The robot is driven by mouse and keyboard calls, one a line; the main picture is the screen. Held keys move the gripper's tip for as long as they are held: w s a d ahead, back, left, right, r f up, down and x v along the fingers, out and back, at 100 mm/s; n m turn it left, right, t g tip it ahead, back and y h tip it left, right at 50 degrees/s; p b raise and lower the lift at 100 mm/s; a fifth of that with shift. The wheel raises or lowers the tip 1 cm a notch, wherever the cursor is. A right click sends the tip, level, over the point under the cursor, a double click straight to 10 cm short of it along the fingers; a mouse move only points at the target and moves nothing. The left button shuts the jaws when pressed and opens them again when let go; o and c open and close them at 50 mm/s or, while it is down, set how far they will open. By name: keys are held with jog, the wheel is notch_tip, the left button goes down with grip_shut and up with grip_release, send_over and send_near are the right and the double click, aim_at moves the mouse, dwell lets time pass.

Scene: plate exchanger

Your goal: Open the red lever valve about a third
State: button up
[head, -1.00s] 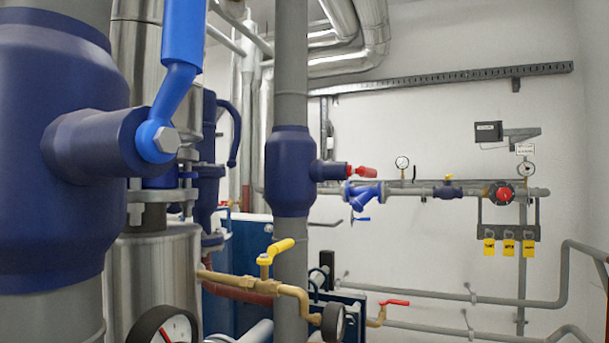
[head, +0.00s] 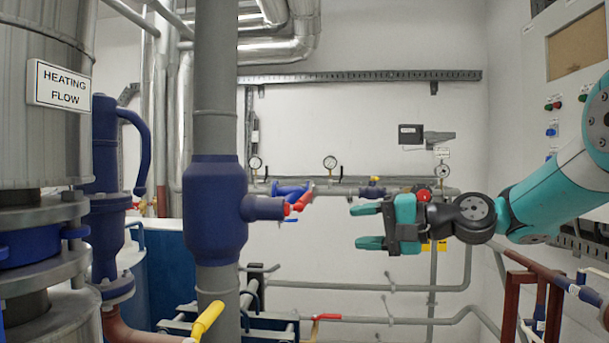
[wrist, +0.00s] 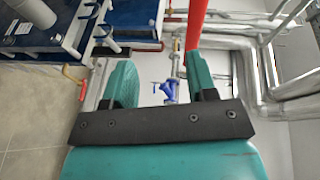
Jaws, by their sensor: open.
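The red lever (head: 303,199) sits at the end of the stub on the dark blue valve body (head: 217,215), which is on the upright grey pipe. In the head view it is seen nearly end-on and slants up to the right. My teal gripper (head: 366,226) is to the right of the lever in that picture, fingers pointing left, open and empty. In the wrist view a long red bar (wrist: 196,22), apparently this lever, runs up from beside the right finger. My gripper (wrist: 158,78) is open there; contact with the bar cannot be told.
A second red lever (head: 326,317) is on a lower pipe, with a yellow lever (head: 207,320) nearby. A blue strainer (head: 291,191) and gauges (head: 330,162) are along the back wall. A control panel (head: 567,70) is at right. White wall shows around the gripper.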

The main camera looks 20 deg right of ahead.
aim_at(309, 200)
jog(key=w+d+r+m+t, duration=0.1)
jog(key=d+r+m+t, duration=0.1)
jog(key=d+r, duration=0.25)
jog(key=p+x, duration=0.3)
jog(key=x, duration=0.5)
jog(key=p+x, duration=0.4)
jog(key=x, duration=0.4)
jog(key=shift+d+f, duration=0.1)
jog(key=shift+f, duration=0.15)
jog(key=shift+w+a+f+p, duration=0.15)
jog(key=shift+w+a+p, duration=0.3)
jog(key=shift+w+a, duration=0.05)
grip_shut()
